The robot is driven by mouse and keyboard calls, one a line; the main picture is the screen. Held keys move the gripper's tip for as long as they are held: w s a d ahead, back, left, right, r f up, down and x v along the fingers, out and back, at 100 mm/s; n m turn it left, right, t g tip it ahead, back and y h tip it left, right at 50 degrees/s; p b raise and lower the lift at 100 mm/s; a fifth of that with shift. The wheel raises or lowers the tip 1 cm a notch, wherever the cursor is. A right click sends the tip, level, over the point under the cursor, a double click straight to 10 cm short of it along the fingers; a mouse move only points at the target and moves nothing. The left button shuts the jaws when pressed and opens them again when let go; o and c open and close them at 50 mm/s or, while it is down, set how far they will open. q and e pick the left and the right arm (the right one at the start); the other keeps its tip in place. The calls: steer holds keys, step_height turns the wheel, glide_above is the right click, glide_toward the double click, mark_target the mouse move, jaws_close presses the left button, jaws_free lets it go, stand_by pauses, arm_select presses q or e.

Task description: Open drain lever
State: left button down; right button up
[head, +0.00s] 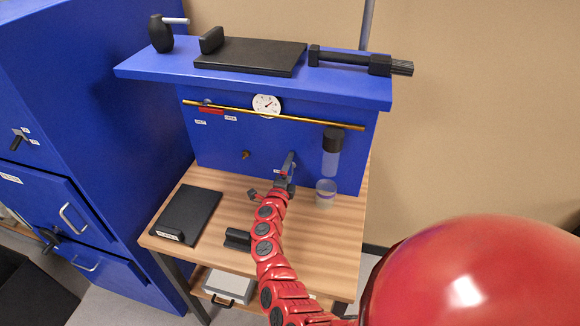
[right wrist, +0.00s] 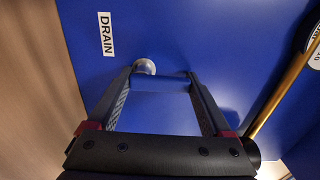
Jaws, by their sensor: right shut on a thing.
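The drain lever (right wrist: 162,84) shows in the right wrist view as a short blue bar beside a round silver pivot (right wrist: 145,66) on the blue panel. A white label (right wrist: 106,34) reading DRAIN is up and left of it. My right gripper (right wrist: 160,78) has its fingers on either end of the bar and is shut on it. In the head view, my right gripper (head: 287,168) is against the lower part of the blue panel (head: 220,150), and it hides most of the lever. My left gripper is not in view.
A clear cup (head: 326,192) stands right of the gripper, below a dark-capped clear cylinder (head: 331,152). A brass rod (head: 225,109) and a dial gauge (head: 266,104) cross the panel above. A black pad (head: 190,213) and black block (head: 237,238) lie on the wooden table (head: 325,245).

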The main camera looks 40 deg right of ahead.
steer(key=o, duration=1.2)
steer(key=shift+c, duration=0.2)
steer(key=shift+a, duration=0.15)
steer(key=b+v, duration=0.4)
steer(key=v, duration=1.3)
steer(key=shift+b, duration=0.35)
steer(key=shift+s, duration=0.15)
